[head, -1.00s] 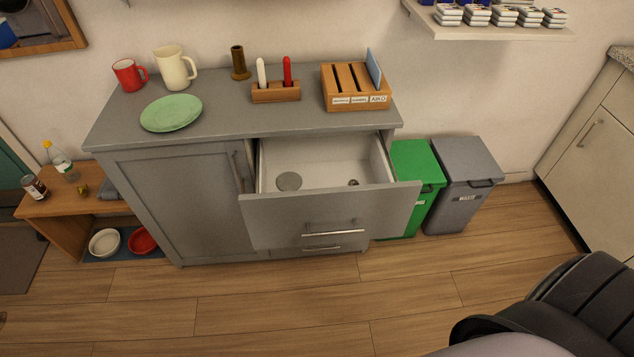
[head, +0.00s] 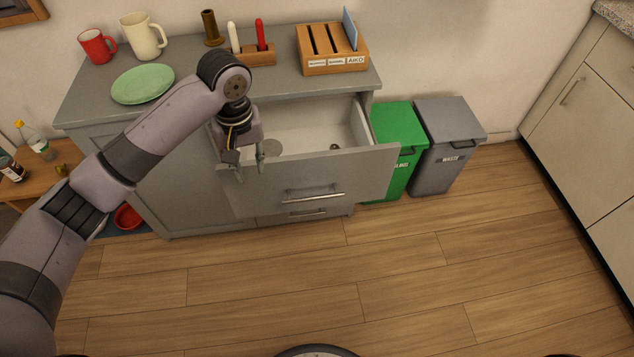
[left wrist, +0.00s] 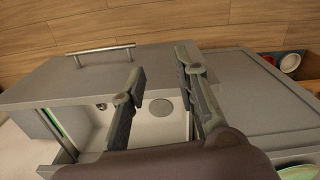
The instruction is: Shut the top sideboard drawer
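The top sideboard drawer (head: 345,170) is pulled open from the grey sideboard (head: 100,100), with its bar handle (head: 315,197) on the front. A flat round disc (head: 268,147) and a small dark round thing (head: 335,147) lie inside. My left gripper (head: 250,166) hangs at the left end of the drawer front, pointing down. In the left wrist view its two fingers (left wrist: 160,65) are spread apart with nothing between them, over the drawer front (left wrist: 75,80). I cannot tell whether they touch it. My right gripper is out of view.
On the sideboard top stand a green plate (head: 143,84), a red mug (head: 97,46), a cream mug (head: 144,36) and a wooden organizer (head: 332,50). A green bin (head: 399,125) and a grey bin (head: 448,130) stand right of the drawer. The floor in front is clear.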

